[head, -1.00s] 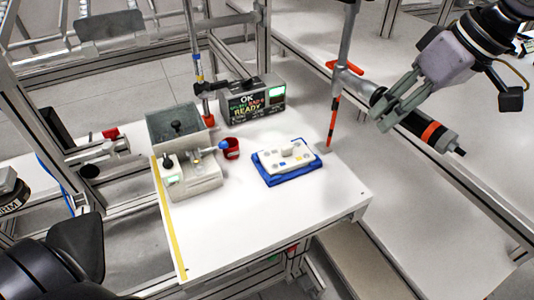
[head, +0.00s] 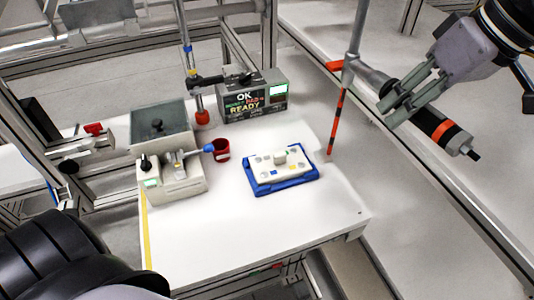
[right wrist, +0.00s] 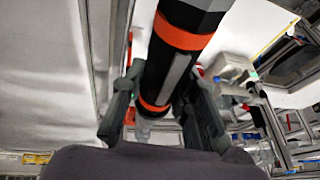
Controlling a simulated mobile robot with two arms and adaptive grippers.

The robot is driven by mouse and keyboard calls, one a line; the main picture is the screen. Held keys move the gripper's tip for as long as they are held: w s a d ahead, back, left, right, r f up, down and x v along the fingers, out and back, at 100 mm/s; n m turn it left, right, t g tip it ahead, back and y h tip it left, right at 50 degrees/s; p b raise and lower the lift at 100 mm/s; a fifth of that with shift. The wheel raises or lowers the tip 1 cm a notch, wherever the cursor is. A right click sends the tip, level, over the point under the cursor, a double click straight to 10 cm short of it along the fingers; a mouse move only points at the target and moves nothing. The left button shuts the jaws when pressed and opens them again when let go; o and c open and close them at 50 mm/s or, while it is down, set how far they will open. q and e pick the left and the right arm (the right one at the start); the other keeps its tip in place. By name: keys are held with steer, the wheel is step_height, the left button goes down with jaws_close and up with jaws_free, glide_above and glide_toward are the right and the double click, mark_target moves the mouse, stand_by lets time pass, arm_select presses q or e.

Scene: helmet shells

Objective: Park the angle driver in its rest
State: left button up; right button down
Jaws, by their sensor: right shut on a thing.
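The angle driver (head: 436,127), a black cylinder with an orange band, slants down to the right in the head view. My right gripper (head: 393,108) is shut around its body. In the right wrist view the driver (right wrist: 183,40) runs between the fingers of the right gripper (right wrist: 160,100) and shows two orange bands. A grey tube (head: 369,76) lies in line with the driver's upper left end, beside a grey upright pole. The fingers hide where tube and driver meet, so I cannot tell whether it is the rest or the driver's neck. My left gripper is out of view.
An orange-and-black striped rod (head: 336,122) hangs below the pole. On the white table (head: 240,228) are a blue-and-white fixture (head: 281,182), a red cup (head: 221,151), a grey box (head: 160,126) and a READY display (head: 247,103). The table's front is clear.

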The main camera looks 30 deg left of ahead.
steer(key=shift+w, duration=0.1)
steer(key=shift+s+a, duration=0.1)
steer(key=shift+s, duration=0.15)
steer(key=c, duration=1.2)
jaws_free()
steer(key=shift+w, duration=0.1)
steer(key=o, duration=0.8)
